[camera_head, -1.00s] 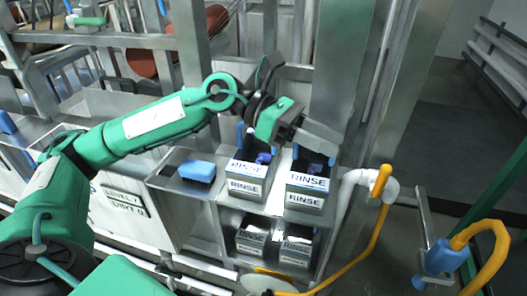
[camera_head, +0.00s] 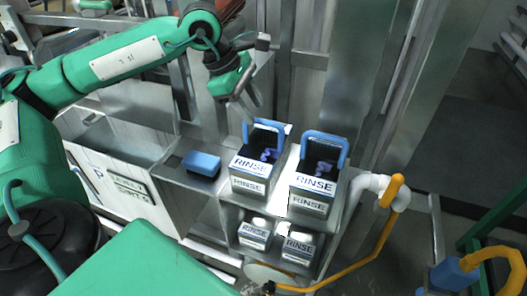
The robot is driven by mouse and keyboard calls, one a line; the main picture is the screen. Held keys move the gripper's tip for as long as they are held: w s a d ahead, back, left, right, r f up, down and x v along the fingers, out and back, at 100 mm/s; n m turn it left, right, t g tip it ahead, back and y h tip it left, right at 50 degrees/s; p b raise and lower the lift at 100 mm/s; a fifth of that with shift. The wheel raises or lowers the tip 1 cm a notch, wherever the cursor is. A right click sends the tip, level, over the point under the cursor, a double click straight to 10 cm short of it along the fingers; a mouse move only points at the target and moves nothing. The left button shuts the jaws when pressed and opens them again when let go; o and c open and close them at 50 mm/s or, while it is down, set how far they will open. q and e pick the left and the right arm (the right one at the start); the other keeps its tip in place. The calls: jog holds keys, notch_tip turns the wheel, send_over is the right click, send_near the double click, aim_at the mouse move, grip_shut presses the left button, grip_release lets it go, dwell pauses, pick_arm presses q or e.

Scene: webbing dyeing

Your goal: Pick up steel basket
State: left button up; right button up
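Two steel baskets with blue handles and RINSE labels stand upright side by side on the upper shelf, the left one (camera_head: 251,171) and the right one (camera_head: 313,182). Each has blue-purple contents inside. My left gripper (camera_head: 253,104) hangs above and behind the left basket, its fingers pointing down and apart from the handle. Nothing shows between its fingers, and their gap is too small to judge. My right gripper is out of view.
A blue block (camera_head: 202,164) lies on the steel ledge left of the baskets. Two more RINSE containers sit on the lower shelf (camera_head: 254,233). A steel post (camera_head: 343,100) rises behind the right basket. A white pipe with a yellow handle (camera_head: 391,190) stands to the right.

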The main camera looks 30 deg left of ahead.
aim_at(262, 120)
pick_arm(q)
jog(key=x, duration=0.2)
jog(key=shift+w+d+f, duration=0.15)
jog(key=shift+f, duration=0.1)
jog(key=shift+w+d+f+p, duration=0.2)
jog(key=shift+d+f+p, duration=0.15)
jog(key=shift+p, duration=0.4)
jog(key=p+x, duration=0.1)
jog(key=x, duration=0.2)
jog(key=shift+w+f, duration=0.1)
jog(key=shift+f, duration=0.05)
jog(key=shift+w+d+f, duration=0.1)
jog(key=shift+f, duration=0.3)
jog(key=shift+c, duration=0.2)
grip_shut()
